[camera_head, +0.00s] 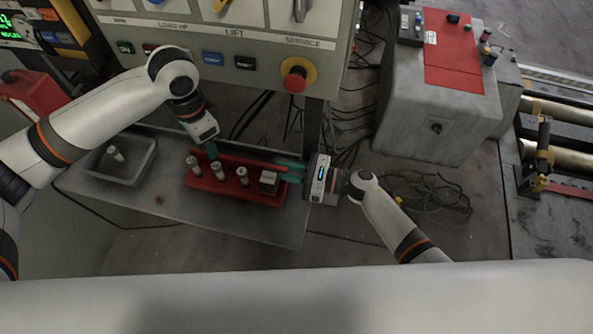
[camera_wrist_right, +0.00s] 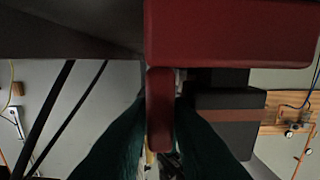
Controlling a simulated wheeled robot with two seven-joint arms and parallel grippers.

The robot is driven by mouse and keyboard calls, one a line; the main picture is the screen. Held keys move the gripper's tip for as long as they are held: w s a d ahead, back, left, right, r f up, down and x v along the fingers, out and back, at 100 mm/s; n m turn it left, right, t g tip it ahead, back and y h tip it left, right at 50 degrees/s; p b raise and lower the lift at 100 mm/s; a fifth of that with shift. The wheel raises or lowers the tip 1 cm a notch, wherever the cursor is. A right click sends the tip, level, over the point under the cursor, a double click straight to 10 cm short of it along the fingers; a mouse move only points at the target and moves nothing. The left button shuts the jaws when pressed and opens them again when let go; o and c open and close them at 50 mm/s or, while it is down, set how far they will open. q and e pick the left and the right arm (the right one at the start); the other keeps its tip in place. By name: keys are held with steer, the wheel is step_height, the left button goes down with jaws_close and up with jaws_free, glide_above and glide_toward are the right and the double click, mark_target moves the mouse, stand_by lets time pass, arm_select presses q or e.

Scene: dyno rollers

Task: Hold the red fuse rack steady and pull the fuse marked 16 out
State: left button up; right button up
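The red fuse rack (camera_head: 229,189) lies on the grey bench in the head view. Three pale cylindrical fuses stand in it: a left one (camera_head: 193,166), a middle one (camera_head: 218,170) and a right one (camera_head: 242,176). Their markings are too small to read. My right gripper (camera_head: 292,171) is at the rack's right end. In the right wrist view its teal fingers lie either side of the rack's red tab (camera_wrist_right: 160,110), seemingly closed on it. My left gripper (camera_head: 212,151) points down at the rack's back edge, behind the middle fuse; its finger gap is not clear.
A small metal block (camera_head: 268,181) sits at the rack's right end. A grey tray (camera_head: 100,173) on the bench's left holds one loose fuse (camera_head: 116,154). A control panel (camera_head: 270,40) with a red stop button (camera_head: 295,76) overhangs the back.

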arm_select(q)
steer(key=shift+c, duration=0.4)
arm_select(e)
jaws_close()
